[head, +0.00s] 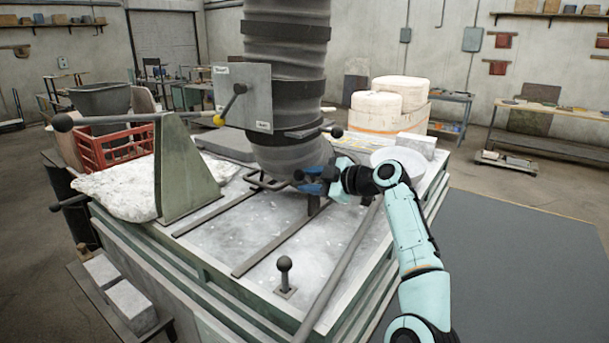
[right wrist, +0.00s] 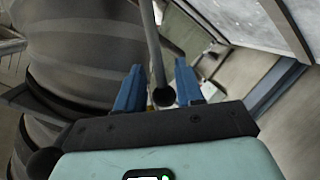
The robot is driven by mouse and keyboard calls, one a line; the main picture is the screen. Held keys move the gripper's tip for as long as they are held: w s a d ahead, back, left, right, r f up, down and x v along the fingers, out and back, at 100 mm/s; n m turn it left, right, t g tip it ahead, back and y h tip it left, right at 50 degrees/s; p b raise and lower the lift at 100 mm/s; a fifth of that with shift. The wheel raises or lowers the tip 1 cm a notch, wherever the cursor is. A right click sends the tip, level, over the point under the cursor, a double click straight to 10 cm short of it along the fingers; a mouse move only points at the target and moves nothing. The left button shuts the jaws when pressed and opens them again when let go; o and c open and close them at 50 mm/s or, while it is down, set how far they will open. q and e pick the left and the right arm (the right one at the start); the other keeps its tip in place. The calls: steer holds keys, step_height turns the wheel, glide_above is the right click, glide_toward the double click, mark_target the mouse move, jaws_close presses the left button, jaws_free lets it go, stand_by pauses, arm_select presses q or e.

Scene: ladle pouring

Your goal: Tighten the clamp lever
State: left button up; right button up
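The large grey ribbed duct (head: 288,60) hangs over the worktable, with dark bands around it. A grey rod with a black ball end, seemingly the clamp lever (right wrist: 155,45), shows in the right wrist view. My right gripper (head: 315,180) is at the lower right side of the duct. In the right wrist view its blue fingers (right wrist: 160,88) are apart, with the rod and ball between them and gaps visible on both sides. In the head view the gripper partly hides the place where it meets the lever. My left gripper is out of view.
A plate with a yellow-tipped lever (head: 241,96) is beside the duct. A green upright bracket (head: 184,168) and a ball-topped post (head: 285,275) stand on the table. A red crate (head: 115,148) is at left, a round pale pan (head: 400,160) behind my right arm.

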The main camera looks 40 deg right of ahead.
steer(key=shift+x, duration=1.1)
jaws_close()
